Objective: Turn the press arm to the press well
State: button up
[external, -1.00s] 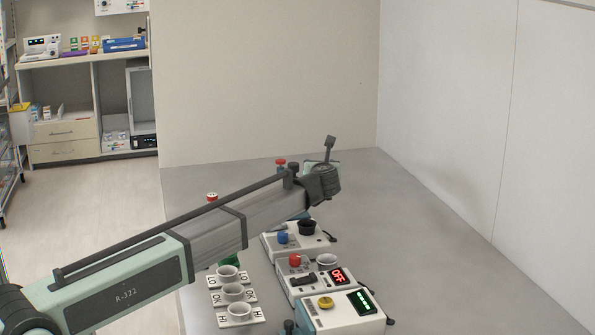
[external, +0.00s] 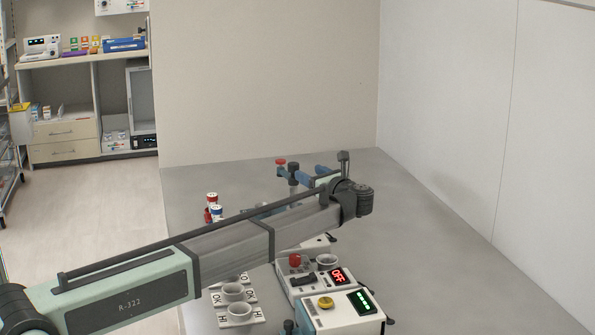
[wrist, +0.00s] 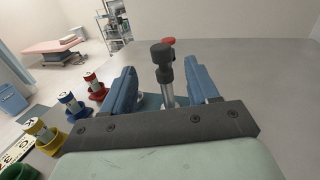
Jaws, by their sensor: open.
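A metal post with a black knob (wrist: 162,58) stands upright on the grey table; it also shows in the external view (external: 293,168). It looks like part of the press, with a red knob (wrist: 168,40) just behind it, also in the external view (external: 281,162). My gripper (wrist: 158,75) is open, its two blue fingers on either side of the black-knobbed post, with visible gaps. In the external view my gripper (external: 303,178) is low beside the post. I cannot make out the press arm's direction or the press well; my arm hides part of that area.
Red (wrist: 95,86), blue (wrist: 70,102) and yellow (wrist: 42,128) capped tubes stand in holders on the left. Control boxes, one with a red OFF display (external: 338,275), and white cups (external: 234,290) stand nearer the front. The table's right side is clear.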

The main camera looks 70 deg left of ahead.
aim_at(296, 166)
jog(key=x, duration=0.9)
jog(key=shift+s+a, duration=0.1)
jog(key=shift+a, duration=0.1)
grip_shut()
dwell(0.3)
